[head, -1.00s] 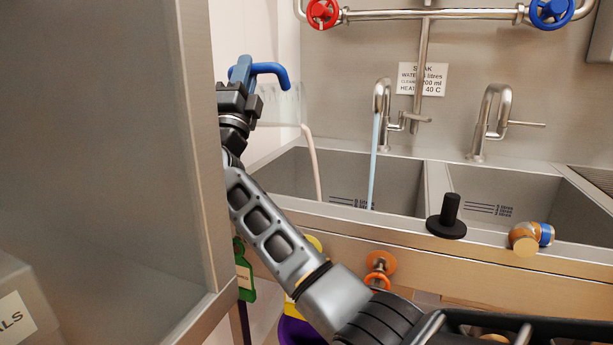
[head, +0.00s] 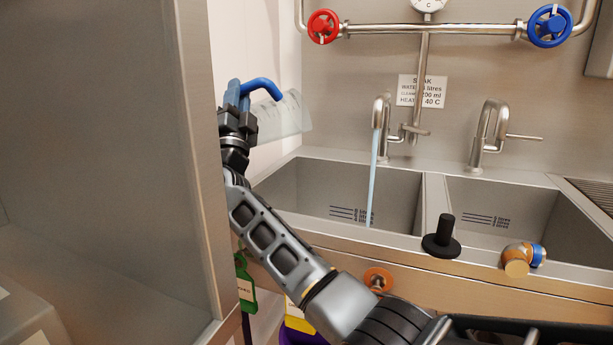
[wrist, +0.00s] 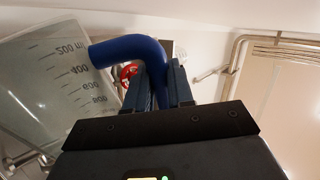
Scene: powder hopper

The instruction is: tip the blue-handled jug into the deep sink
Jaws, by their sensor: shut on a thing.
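My gripper (head: 236,97) is shut on the blue handle (head: 262,87) of a clear jug (head: 283,116). The jug is tilted, its mouth end toward the right, above the left rear corner of the left sink basin (head: 330,190). In the wrist view the blue handle (wrist: 130,50) stands between the fingers, and the jug's wall with graduation marks (wrist: 65,80) fills the left side. I see no liquid leaving the jug. Two basins stand side by side; which is deeper I cannot tell for sure. A pale blue stream runs from the left tap (head: 381,112) into the left basin.
A steel cabinet wall (head: 195,170) stands close on the left of my arm. A right basin (head: 500,205), a right tap (head: 488,135), a black stopper (head: 443,238) and a wooden-and-blue object (head: 522,258) lie to the right. Red (head: 323,26) and blue (head: 549,26) valve wheels are above.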

